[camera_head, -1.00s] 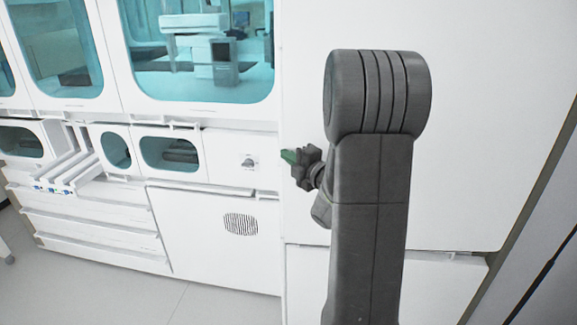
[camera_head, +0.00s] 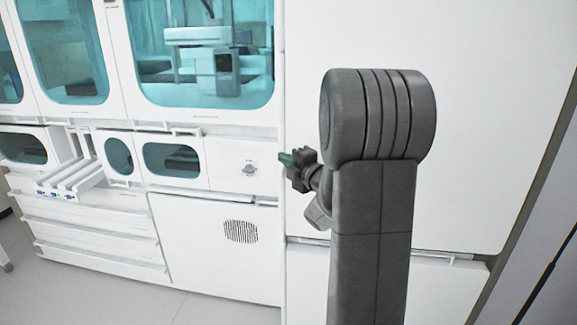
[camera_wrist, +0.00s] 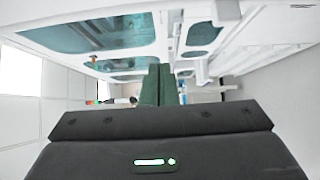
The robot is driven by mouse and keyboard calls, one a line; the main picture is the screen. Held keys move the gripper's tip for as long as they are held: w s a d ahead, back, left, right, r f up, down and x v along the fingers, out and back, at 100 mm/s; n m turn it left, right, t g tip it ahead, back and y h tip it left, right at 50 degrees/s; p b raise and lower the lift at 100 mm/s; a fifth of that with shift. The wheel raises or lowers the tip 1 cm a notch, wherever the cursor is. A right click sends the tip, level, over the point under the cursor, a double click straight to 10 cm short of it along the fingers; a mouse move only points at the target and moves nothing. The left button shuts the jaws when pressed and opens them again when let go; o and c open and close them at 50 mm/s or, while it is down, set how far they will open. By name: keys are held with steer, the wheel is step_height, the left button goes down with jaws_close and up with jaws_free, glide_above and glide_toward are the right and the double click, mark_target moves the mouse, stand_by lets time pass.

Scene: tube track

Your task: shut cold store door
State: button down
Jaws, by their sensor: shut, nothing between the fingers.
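The cold store door seems to be the large white panel (camera_head: 470,130) at the right of the head view. Its left edge runs beside the cabinet front and looks about flush with it. My arm hides part of the panel, so I cannot tell whether it is fully shut. My gripper (camera_head: 284,158) is in front of the panel's left edge, with its green fingertips pointing left. Whether it touches the panel is not clear. In the wrist view the green fingers (camera_wrist: 158,70) are together, with nothing between them.
White cabinets with teal windows (camera_head: 200,50) fill the left. A small knob (camera_head: 249,169) sits on the cabinet front left of my gripper. A vented panel (camera_head: 240,229) and drawers (camera_head: 90,235) are below. Grey floor (camera_head: 120,300) is open in front.

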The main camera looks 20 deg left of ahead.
steer(key=b+v, duration=0.1)
steer(key=v, duration=0.8)
steer(key=shift+s+d+b, duration=0.25)
steer(key=shift+b, duration=0.05)
